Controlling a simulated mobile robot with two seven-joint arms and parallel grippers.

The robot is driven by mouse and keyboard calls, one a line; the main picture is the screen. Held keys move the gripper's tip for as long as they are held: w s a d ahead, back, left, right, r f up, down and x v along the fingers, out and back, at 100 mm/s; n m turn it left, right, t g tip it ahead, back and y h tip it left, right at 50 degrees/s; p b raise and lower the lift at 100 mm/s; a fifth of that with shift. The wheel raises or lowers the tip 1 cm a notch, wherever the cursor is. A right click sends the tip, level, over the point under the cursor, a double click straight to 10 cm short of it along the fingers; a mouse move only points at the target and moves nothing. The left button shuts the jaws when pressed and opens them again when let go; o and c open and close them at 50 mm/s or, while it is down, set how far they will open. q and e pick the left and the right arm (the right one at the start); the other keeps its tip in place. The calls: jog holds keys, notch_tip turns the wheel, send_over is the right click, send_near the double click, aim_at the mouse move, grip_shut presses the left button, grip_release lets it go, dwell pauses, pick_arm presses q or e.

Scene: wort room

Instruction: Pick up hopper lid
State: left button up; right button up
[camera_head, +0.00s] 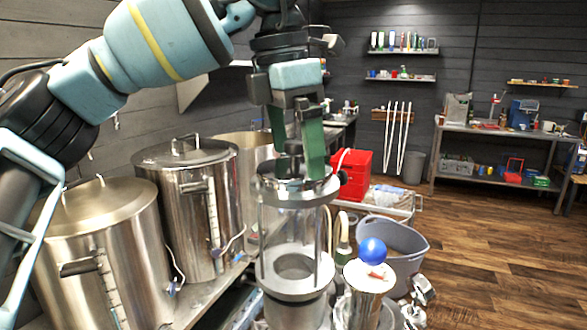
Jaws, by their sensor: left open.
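The hopper (277,235) is a clear cylinder with metal bands, standing upright in the lower middle of the head camera view. Its hopper lid (320,187) is a shiny round metal disc on the cylinder's top, with a dark knob partly hidden by my fingers. My left gripper (301,155) points down from above with its green fingers apart. The fingers are on either side of the knob, just over the lid. I cannot tell whether they touch it. My right gripper is not in view.
Large steel kettles (188,190) stand on the left. A metal cylinder (366,290) with a blue ball (372,250) and a grey tub (405,250) are right of the hopper. A red container (352,172) is behind. Wooden floor on the right is clear.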

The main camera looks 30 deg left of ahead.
aim_at(301, 143)
pick_arm(q)
jog(key=shift+f, duration=0.25)
jog(key=c, duration=0.7)
jog(key=shift+c, duration=0.2)
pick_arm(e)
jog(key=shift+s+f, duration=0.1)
pick_arm(q)
jog(key=shift+r, duration=0.1)
jog(key=shift+r, duration=0.45)
jog(key=shift+s+d+r, duration=0.1)
jog(key=shift+d+r, duration=0.2)
jog(key=shift+r, duration=0.35)
jog(key=shift+d+r, duration=0.25)
jog(key=shift+r, duration=0.35)
jog(key=s+d, duration=0.2)
jog(key=d, duration=0.5)
jog(key=s+d+r+b, duration=0.1)
jog(key=s+d, duration=0.1)
jog(key=d, duration=0.5)
jog(key=shift+s+d+r, duration=0.15)
jog(key=shift+s+r, duration=0.1)
jog(key=shift+s, duration=0.05)
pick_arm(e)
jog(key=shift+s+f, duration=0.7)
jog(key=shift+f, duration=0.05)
